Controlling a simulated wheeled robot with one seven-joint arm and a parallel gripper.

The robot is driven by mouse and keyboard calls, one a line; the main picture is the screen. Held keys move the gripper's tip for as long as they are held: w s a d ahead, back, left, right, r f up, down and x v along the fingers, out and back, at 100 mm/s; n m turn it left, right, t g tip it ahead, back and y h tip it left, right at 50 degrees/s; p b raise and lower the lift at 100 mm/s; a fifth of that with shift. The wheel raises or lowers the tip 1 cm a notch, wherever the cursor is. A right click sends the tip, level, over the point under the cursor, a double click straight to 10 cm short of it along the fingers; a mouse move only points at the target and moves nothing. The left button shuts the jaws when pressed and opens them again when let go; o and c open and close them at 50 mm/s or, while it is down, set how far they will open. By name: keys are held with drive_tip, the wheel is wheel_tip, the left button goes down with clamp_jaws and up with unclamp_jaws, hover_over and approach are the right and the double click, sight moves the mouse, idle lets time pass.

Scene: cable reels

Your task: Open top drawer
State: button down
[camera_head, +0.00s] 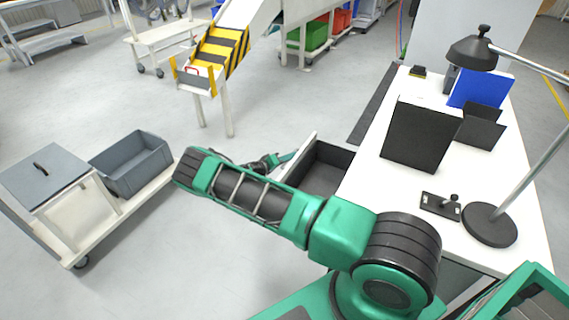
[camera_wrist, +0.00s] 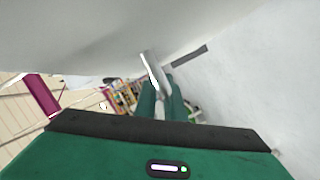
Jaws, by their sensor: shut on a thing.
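The top drawer (camera_head: 323,166) under the white desk stands pulled out, its dark inside showing in the head view. Its pale front panel (camera_head: 302,154) faces left, towards my arm. My gripper (camera_head: 289,158) is at the outer side of this panel, partly hidden behind my forearm. In the wrist view my green gripper fingers (camera_wrist: 166,104) are shut on a metal bar handle (camera_wrist: 151,68), next to a large pale surface. The exact contact is small and hard to make out.
The white desk (camera_head: 375,165) carries a black panel (camera_head: 420,135), a blue binder (camera_head: 481,88) and a lamp (camera_head: 490,224). A cart (camera_head: 130,206) with a grey bin (camera_head: 133,164) and lidded box (camera_head: 45,175) stands left. Clear floor lies between.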

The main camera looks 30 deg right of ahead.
drive_tip(key=shift+w+a+f, duration=0.2)
drive_tip(key=c, duration=2.1)
unclamp_jaws()
drive_tip(key=v, duration=1.1)
drive_tip(key=shift+w, duration=0.2)
